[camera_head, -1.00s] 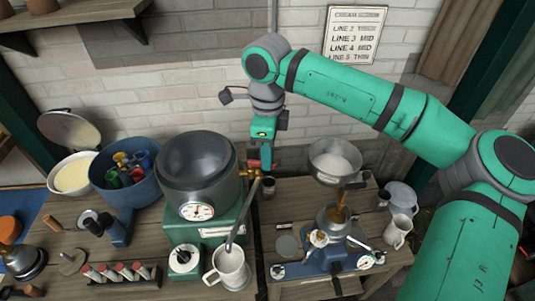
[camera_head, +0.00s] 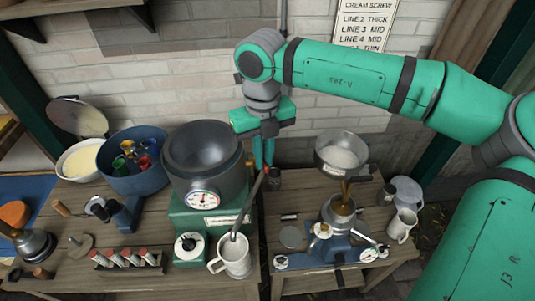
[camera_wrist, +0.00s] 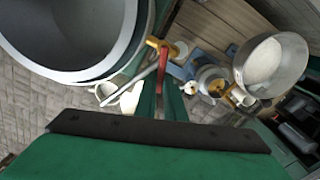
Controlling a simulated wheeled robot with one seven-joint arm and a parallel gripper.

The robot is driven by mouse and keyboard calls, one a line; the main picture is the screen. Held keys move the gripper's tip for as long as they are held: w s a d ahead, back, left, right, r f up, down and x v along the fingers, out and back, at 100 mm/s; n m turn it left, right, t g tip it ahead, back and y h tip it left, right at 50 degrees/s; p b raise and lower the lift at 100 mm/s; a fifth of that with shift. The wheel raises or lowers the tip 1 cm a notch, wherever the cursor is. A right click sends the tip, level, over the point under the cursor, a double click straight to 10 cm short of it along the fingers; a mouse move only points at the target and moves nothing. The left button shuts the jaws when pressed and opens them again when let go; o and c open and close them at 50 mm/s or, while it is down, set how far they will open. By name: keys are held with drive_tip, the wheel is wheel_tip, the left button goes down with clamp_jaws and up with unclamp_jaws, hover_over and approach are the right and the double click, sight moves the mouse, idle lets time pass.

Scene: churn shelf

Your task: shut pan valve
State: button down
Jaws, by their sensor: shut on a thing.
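The dark grey pan (camera_head: 178,178) sits on a green base with a dial. In the wrist view its rim (camera_wrist: 128,40) fills the upper left. Its brass valve (camera_wrist: 181,48) has a red handle (camera_wrist: 163,56). My gripper (camera_head: 264,163) reaches down at the pan's right side. In the wrist view my gripper (camera_wrist: 163,75) has its two green fingers on either side of the red handle, shut on it. In the head view the fingers mostly hide the handle. A grey spout pipe (camera_head: 250,205) slants down to a white jug (camera_head: 235,258).
A separator with a metal bowl (camera_head: 325,160) stands on the right table, with white jugs (camera_head: 402,225) beyond it. A blue tub (camera_head: 150,180) and a cream bowl (camera_head: 65,172) stand left of the pan. The brick wall is close behind my gripper.

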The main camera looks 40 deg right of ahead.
drive_tip(key=shift+w+a+r+m, duration=0.1)
drive_tip(key=shift+a+m, duration=0.15)
drive_tip(key=shift+m, duration=0.4)
drive_tip(key=shift+w+a+f+m, duration=0.1)
drive_tip(key=shift+w+a+m, duration=0.1)
drive_tip(key=shift+m, duration=0.5)
drive_tip(key=shift+w+a+r+m, duration=0.1)
drive_tip(key=shift+a+m, duration=0.15)
drive_tip(key=shift+m, duration=0.4)
drive_tip(key=c, duration=1.8)
unclamp_jaws()
drive_tip(key=shift+c, duration=0.2)
drive_tip(key=shift+w+r, duration=0.1)
drive_tip(key=shift+r, duration=0.25)
wheel_tip(320, 180, up, 10)
drive_tip(key=shift+s, duration=0.2)
drive_tip(key=shift+w, duration=0.1)
